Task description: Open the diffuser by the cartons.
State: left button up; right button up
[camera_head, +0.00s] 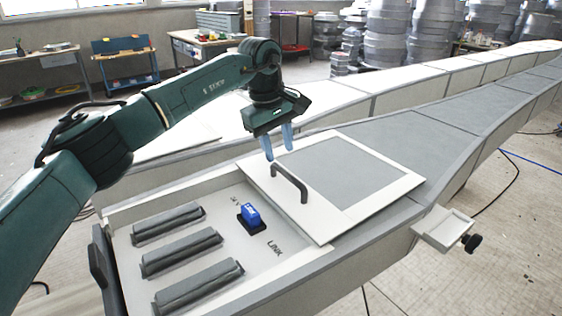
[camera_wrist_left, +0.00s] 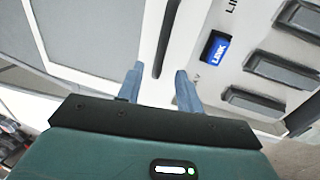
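A pale sliding or lifting panel (camera_head: 410,188) with a grey inset (camera_head: 340,170) lies on the near end of the long grey and white unit. I cannot tell for sure that it is the diffuser. Its dark bar handle (camera_head: 290,182) shows in the left wrist view too (camera_wrist_left: 169,38). My left gripper (camera_head: 278,154) is open, its blue fingers pointing down over the handle's far end. In the left wrist view the fingers (camera_wrist_left: 157,75) are apart, with the handle's end in line between them. No grip shows. I make out no cartons. My right gripper is out of view.
A blue LINK switch (camera_head: 249,214) and several dark slotted bars (camera_head: 181,254) sit left of the panel. A pale bracket (camera_head: 444,228) with a black knob juts from the right side. Workbenches (camera_head: 125,66) and stacked grey moulds (camera_head: 386,35) stand behind.

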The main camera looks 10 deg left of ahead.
pick_arm(q)
notch_tip(320, 180, up, 8)
jog(key=s+a, duration=0.1)
jog(key=shift+f, duration=0.15)
jog(key=shift+s+a, duration=0.1)
